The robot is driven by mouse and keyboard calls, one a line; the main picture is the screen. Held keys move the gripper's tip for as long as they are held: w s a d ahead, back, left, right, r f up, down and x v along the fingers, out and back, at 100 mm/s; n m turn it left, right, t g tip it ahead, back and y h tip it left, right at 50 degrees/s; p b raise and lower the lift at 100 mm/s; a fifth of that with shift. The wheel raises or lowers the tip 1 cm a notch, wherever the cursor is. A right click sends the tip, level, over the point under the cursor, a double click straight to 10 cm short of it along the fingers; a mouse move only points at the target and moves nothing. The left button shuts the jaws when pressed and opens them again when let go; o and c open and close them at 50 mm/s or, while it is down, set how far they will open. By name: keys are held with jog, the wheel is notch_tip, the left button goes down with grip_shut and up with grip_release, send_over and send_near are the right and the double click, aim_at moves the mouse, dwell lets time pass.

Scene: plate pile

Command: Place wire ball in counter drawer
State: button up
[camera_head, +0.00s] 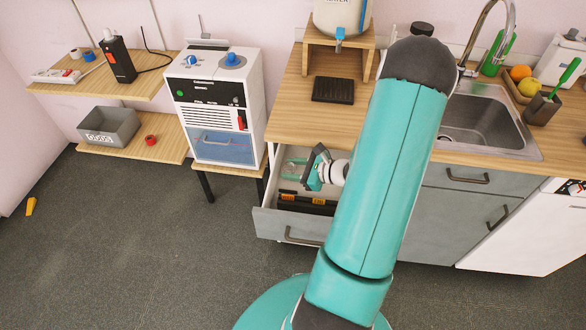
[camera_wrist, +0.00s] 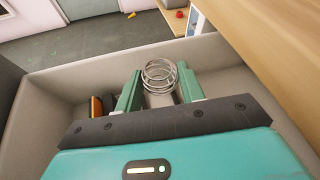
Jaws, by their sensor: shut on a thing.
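The wire ball (camera_wrist: 159,75), a set of thin silvery loops, is between the two green fingers of my gripper (camera_wrist: 158,92) in the wrist view. The fingers are shut on it. The counter drawer (camera_head: 300,227) is pulled open below the wooden counter in the head view. My gripper (camera_head: 318,172) is at the open drawer, over its inside. In the wrist view the drawer's pale walls (camera_wrist: 100,65) surround the gripper and the ball. I cannot tell whether the ball touches the drawer floor.
Dark items with orange labels (camera_head: 305,202) lie in the drawer; an orange and black item (camera_wrist: 97,106) shows left of the fingers. The counter edge (camera_wrist: 265,45) is close on the right. A white machine (camera_head: 213,100) stands left of the drawer. The grey floor (camera_head: 150,240) is mostly clear.

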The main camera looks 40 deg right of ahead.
jog(key=shift+f, duration=0.15)
jog(key=shift+f, duration=0.35)
jog(key=shift+f, duration=0.1)
jog(key=o, duration=0.9)
jog(key=shift+o, duration=0.2)
